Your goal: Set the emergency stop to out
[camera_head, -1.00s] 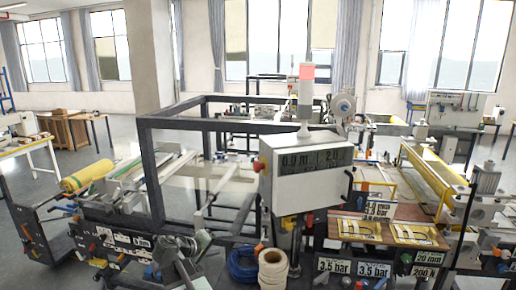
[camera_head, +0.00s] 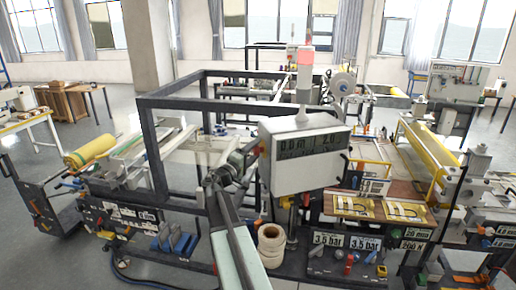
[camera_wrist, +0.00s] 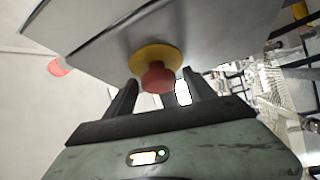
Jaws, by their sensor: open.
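The emergency stop is a red mushroom button (camera_wrist: 158,77) on a yellow collar (camera_wrist: 154,57), set in the grey side of the control box in the wrist view. My gripper (camera_wrist: 158,88) is open. Its two dark fingers stand left and right of the red button, close to the box face. I cannot tell whether they touch the button. In the head view my gripper (camera_head: 252,157) is at the left side of the control box (camera_head: 305,165) and hides the button there.
A signal tower (camera_head: 305,65) with a red segment stands on the box. A dark frame (camera_head: 155,160) rises left of my arm. White tape rolls (camera_head: 271,240) sit below the box. A yellow roller (camera_head: 432,150) lies to the right. Open floor shows at the far left.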

